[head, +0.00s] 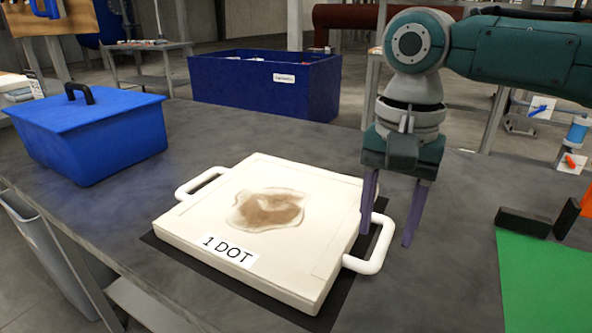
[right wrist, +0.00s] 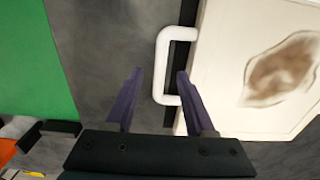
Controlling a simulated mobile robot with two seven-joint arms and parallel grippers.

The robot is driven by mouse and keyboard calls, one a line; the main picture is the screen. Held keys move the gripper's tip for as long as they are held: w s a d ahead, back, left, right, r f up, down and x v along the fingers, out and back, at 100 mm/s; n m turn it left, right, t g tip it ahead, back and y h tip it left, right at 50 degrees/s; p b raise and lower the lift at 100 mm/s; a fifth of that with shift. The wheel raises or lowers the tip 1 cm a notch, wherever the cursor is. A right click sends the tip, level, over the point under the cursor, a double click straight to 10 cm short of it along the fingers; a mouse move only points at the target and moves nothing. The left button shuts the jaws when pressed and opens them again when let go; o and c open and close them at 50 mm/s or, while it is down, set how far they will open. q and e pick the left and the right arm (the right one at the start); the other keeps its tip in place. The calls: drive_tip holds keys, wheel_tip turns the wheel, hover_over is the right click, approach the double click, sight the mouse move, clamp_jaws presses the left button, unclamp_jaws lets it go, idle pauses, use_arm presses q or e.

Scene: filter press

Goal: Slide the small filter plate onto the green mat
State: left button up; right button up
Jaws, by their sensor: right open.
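The small filter plate (head: 250,228) is a white square slab labelled "1 DOT" with a brown stain and white handles on two sides. It lies flat on a black mat (head: 330,312) on the table. The green mat (head: 548,285) lies at the right edge, apart from the plate; it also shows in the right wrist view (right wrist: 35,60). My right gripper (head: 388,238) is open and empty, fingers pointing down by the plate's right handle (head: 372,248). In the right wrist view the handle (right wrist: 163,65) lies beyond and between the fingertips (right wrist: 158,75). My left gripper is not in view.
A blue lidded box (head: 90,130) stands at the table's left. Bare grey table lies between plate and green mat. A blue bin (head: 265,85) stands behind the table.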

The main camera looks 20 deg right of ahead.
drive_tip(key=shift+f, duration=1.2)
drive_tip(key=shift+c, duration=0.3)
clamp_jaws()
